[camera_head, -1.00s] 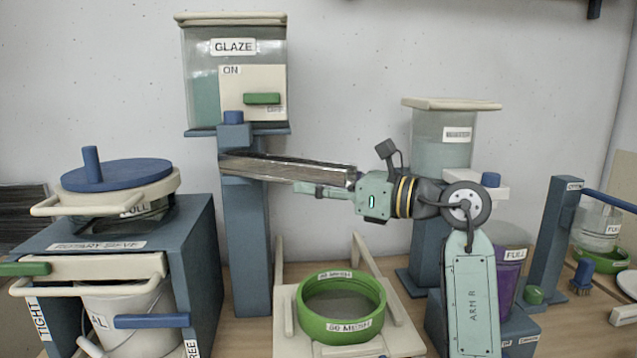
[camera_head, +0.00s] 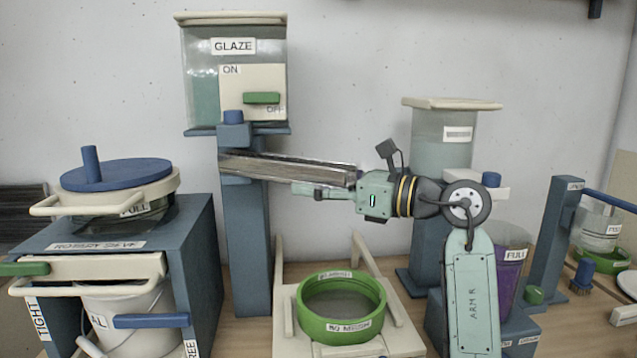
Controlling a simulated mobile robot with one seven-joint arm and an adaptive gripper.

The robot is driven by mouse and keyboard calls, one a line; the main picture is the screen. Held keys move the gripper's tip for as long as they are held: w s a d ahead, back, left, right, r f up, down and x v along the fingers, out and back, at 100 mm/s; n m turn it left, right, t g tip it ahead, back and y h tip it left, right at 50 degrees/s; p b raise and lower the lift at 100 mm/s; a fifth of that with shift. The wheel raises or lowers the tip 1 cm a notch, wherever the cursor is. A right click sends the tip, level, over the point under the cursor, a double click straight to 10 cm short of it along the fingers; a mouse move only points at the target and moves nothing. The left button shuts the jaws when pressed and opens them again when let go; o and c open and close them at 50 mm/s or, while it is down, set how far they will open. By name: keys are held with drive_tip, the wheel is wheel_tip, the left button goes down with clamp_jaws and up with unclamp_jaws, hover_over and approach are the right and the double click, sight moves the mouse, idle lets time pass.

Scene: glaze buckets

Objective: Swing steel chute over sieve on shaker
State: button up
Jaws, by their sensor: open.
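The steel chute (camera_head: 275,167) is a long trough on the blue post (camera_head: 245,240) under the glaze tank, reaching right and slightly down. Its free end is above and behind the green sieve (camera_head: 312,327), as seen in the picture. The round sieve, labelled with a mesh size, sits on the cream shaker (camera_head: 400,343). My gripper (camera_head: 308,190) is open at the chute's free end, its visible finger along the lower front side. The other finger is hidden, and I cannot tell whether the gripper touches the chute.
The glaze tank (camera_head: 200,75) with its green ON/OFF lever (camera_head: 261,98) stands above the chute. A rotary sieve (camera_head: 130,235) with a white bucket (camera_head: 125,318) is at left. A second tank (camera_head: 428,140) and a purple bucket (camera_head: 512,265) stand behind my arm at right.

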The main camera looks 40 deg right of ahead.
drive_tip(key=shift+s, duration=0.1)
drive_tip(key=v, duration=1.2)
drive_tip(key=shift+f, duration=0.1)
